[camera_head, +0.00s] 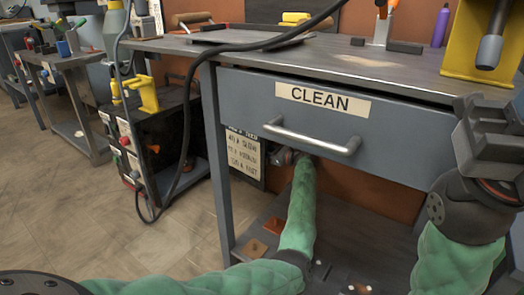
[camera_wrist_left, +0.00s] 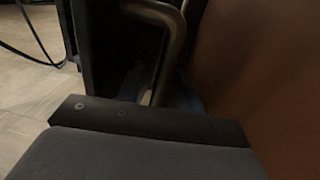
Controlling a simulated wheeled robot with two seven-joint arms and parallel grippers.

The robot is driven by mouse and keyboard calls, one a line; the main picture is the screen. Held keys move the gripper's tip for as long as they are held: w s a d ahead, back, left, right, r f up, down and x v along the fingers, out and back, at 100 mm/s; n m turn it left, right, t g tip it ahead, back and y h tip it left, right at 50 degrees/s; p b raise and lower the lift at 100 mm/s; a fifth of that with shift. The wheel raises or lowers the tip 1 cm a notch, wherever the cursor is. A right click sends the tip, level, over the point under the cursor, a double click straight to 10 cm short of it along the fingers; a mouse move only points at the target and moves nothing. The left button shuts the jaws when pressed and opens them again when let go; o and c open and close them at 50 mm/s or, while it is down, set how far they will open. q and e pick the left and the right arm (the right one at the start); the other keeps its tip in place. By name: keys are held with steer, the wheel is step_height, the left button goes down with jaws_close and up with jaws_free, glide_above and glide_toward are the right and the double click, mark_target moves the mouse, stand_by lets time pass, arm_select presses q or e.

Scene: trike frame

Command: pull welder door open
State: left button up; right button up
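The welder (camera_head: 150,140) is a dark cart with yellow handles on top, left of the workbench. A dark panel with a lettered sign (camera_head: 243,155), seemingly its door, shows behind the bench leg. In the left wrist view the dark panel edge (camera_wrist_left: 95,45) carries a bent grey bar handle (camera_wrist_left: 165,50). My left arm reaches under the bench, with its gripper (camera_head: 284,157) beside the sign panel. In the wrist view the left fingers (camera_wrist_left: 160,92) lie on both sides of the handle; their grip is too dark to judge. My right gripper (camera_head: 490,140) is raised at the right, its fingertips unclear.
The workbench drawer (camera_head: 330,118) marked CLEAN, with a bar handle (camera_head: 312,140), hangs directly above my left gripper. A bench leg (camera_head: 217,165) stands left of it. A black cable (camera_head: 185,130) loops from the benchtop to the welder. The floor (camera_head: 150,240) in front is clear.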

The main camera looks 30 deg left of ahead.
arm_select(q)
steer(key=d+b, duration=0.1)
steer(key=d, duration=0.5)
steer(key=shift+d, duration=0.15)
